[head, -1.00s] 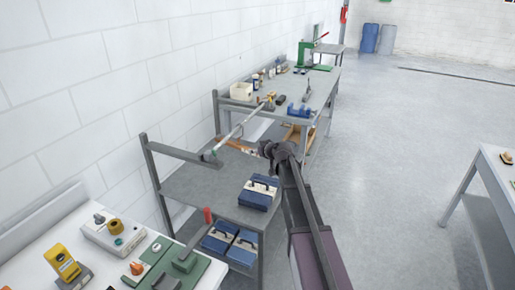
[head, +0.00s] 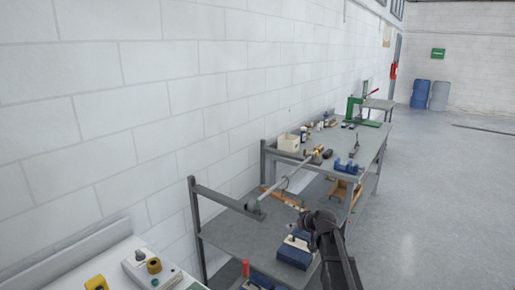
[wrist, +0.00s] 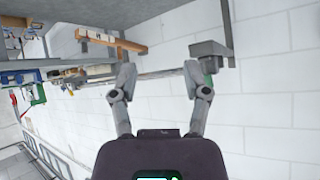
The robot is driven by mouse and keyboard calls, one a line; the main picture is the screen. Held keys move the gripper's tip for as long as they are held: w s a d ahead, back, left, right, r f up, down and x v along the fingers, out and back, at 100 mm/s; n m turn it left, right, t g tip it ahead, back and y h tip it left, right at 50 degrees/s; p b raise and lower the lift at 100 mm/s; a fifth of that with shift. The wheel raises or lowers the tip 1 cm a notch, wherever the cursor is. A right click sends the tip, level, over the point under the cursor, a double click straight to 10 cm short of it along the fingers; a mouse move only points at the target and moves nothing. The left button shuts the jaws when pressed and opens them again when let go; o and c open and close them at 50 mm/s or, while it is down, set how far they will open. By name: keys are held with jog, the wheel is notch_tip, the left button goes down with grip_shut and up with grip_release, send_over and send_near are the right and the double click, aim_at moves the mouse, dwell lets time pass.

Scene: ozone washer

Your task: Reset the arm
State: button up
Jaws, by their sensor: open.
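My gripper (wrist: 161,80) is open in the wrist view, its two grey fingers spread wide. Nothing is clearly held between them. A long thin grey rod (wrist: 160,73) crosses the picture behind the fingertips; I cannot tell how far beyond them it lies. My dark arm (head: 335,248) reaches in from the lower right of the head view, above the shelf with the blue cases. The fingers cannot be made out there. The rod (head: 292,178) also shows in the head view, spanning from the rack's bracket to the workbench, left of my arm's end.
A grey rack (head: 240,238) with a blue-and-white case (head: 295,248) stands by the white brick wall (head: 120,90). Behind it is a workbench (head: 365,152) with a blue vise (head: 346,167), a white bin (head: 289,142) and a green press (head: 355,109). Open floor (head: 440,210) lies to the right.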

jog(key=s+f+m+g+h, duration=0.1)
jog(key=s+f+g, duration=0.1)
jog(key=s, duration=0.7)
jog(key=s+f+m+g+h, duration=0.1)
jog(key=s+g, duration=0.3)
jog(key=s, duration=0.6)
jog(key=s+f+m+g+h, duration=0.1)
jog(key=s+f+g+h, duration=0.1)
jog(key=s, duration=0.8)
jog(key=shift+s+d+f+m+g+h, duration=0.15)
jog(key=shift+d+f+m+g+h, duration=0.2)
jog(key=shift+f, duration=0.45)
